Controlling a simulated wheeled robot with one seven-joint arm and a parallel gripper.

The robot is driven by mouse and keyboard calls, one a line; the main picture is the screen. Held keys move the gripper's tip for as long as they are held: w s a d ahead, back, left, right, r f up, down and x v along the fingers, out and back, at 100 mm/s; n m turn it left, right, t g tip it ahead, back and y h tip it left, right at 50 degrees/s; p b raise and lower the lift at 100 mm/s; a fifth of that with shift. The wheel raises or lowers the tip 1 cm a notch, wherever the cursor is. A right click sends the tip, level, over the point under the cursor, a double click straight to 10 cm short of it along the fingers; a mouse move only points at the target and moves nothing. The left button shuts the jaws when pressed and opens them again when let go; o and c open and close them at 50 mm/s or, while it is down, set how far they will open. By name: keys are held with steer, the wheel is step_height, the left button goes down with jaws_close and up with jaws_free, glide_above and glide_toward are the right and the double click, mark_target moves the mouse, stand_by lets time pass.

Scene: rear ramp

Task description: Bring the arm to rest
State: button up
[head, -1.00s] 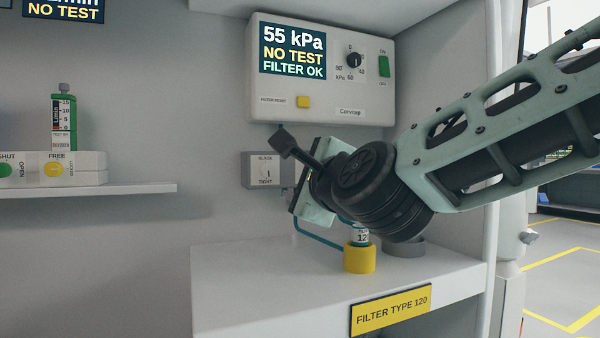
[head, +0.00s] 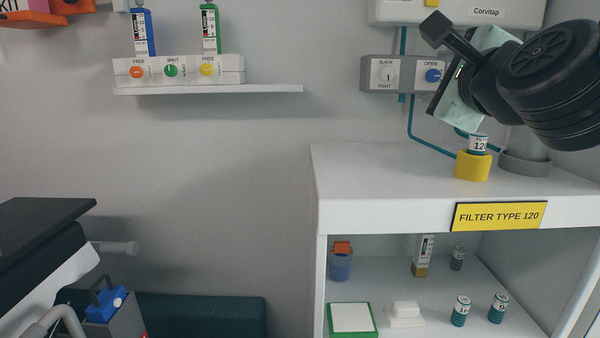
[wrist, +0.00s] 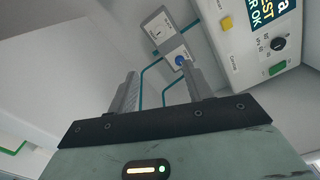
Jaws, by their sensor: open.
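My gripper (head: 463,85) is at the upper right of the head view, raised above the white counter (head: 390,180) and in front of the wall. Its fingers are mostly hidden behind the hand there. In the wrist view my gripper (wrist: 159,72) has its two fingers well apart, with nothing between them.
A control box (wrist: 268,45) is on the wall beside my gripper. Teal tubing (head: 411,120) runs down the wall to the holder. A wall shelf (head: 210,90) carries knob blocks. Canisters stand in the cabinet under the counter. The left counter top is clear.

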steer(key=s+a+f+n+g+y, duration=0.35)
steer(key=a+f+n+g, duration=0.2)
steer(key=f+n, duration=0.3)
steer(key=s+a+f+n+g+y, duration=0.2)
steer(key=s+a+f+n+g, duration=0.3)
steer(key=f+n, duration=0.4)
steer(key=s+d+f+n+g+h, duration=0.2)
steer(key=s+f+n+g+h, duration=0.15)
steer(key=s+f+n, duration=0.35)
steer(key=s+d+f+n+g+h, duration=0.2)
steer(key=s+d+f+n+g, duration=0.15)
steer(key=s+f+n, duration=0.5)
step_height(320, 180, up, 31)
steer(key=a+m+p, duration=0.1)
steer(key=m+p, duration=0.2)
steer(key=p, duration=2.6)
steer(key=shift+s+f+y, duration=0.2)
steer(key=shift+s+y, duration=0.1)
steer(key=shift+s, duration=0.15)
